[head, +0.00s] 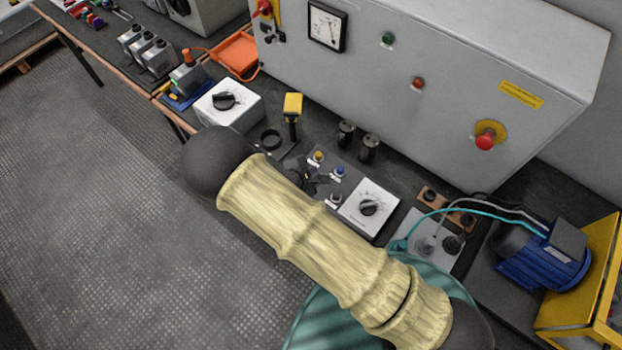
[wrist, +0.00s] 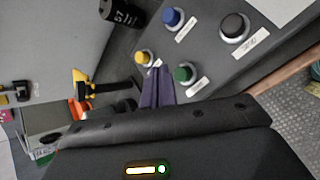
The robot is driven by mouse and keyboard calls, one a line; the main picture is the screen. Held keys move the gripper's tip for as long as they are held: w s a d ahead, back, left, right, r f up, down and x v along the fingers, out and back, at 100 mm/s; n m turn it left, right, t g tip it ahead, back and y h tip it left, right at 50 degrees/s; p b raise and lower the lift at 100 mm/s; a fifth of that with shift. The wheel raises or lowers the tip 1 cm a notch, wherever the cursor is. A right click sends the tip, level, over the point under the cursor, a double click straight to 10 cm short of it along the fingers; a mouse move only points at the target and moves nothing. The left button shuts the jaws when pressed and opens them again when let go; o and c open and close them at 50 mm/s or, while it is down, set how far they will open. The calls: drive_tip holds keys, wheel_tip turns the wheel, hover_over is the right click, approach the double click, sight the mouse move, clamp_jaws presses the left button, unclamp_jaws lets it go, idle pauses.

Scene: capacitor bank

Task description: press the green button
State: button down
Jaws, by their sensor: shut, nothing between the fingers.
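The green button (wrist: 184,75) shows in the wrist view on a dark panel (wrist: 205,60), with a white label beside it. In the head view this button is hidden behind my gripper (head: 312,178). My gripper (wrist: 158,72) is shut and empty. In the wrist view its fingertips appear just left of the green button, between it and the yellow button (wrist: 143,58). I cannot tell how high the tips are above the panel. A blue button (wrist: 172,17) and a black button (wrist: 234,27) are on the same panel.
A grey cabinet (head: 450,75) stands behind, with a small green round fitting (head: 387,38), a red one (head: 418,83) and a red emergency stop (head: 486,138). A white knob box (head: 380,192) sits right of the panel. A yellow-headed tool (head: 292,105) and dark cylinders (head: 369,148) stand behind it.

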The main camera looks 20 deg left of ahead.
drive_tip(key=shift+f+b, duration=0.35)
drive_tip(key=shift+f, duration=0.3)
drive_tip(key=shift+w, duration=0.2)
drive_tip(key=shift+s, duration=0.2)
drive_tip(key=shift+w+d, duration=0.15)
idle(0.3)
idle(0.6)
drive_tip(key=shift+a+f, duration=0.1)
drive_tip(key=shift+a, duration=0.1)
